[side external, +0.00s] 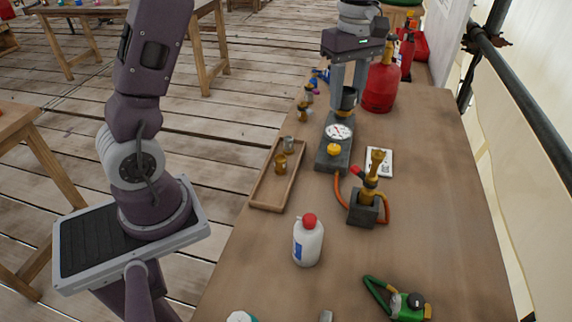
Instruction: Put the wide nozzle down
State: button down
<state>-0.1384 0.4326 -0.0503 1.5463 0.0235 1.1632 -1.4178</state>
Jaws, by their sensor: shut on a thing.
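My gripper (349,94) points down at the back of the table, its fingers shut on a dark, cup-shaped piece that I take for the wide nozzle (348,99). It is just above or at the far end of a grey block with a round white dial (338,132); I cannot tell whether they touch. A wooden tray (267,190) lies left of the block. In it stand a small silver nozzle (289,144) and a small brass one (280,165). A brass torch (369,187) stands upright in a dark holder with an orange hose.
A red gas cylinder (380,88) stands close right of my gripper. Small brass and blue fittings (304,111) line the left edge. The right side of the table is clear.

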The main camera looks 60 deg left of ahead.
jog(key=s+a+f+m, duration=0.1)
jog(key=s+a+f, duration=0.2)
jog(key=s+f, duration=0.4)
jog(key=s+a+f, duration=0.3)
jog(key=s+f, duration=0.4)
jog(key=f, duration=0.9)
jog(key=shift+s+a, duration=0.1)
jog(key=shift+s, duration=0.15)
jog(key=shift+f, duration=0.15)
jog(key=c, duration=0.9)
grip_release()
jog(key=shift+c, duration=0.2)
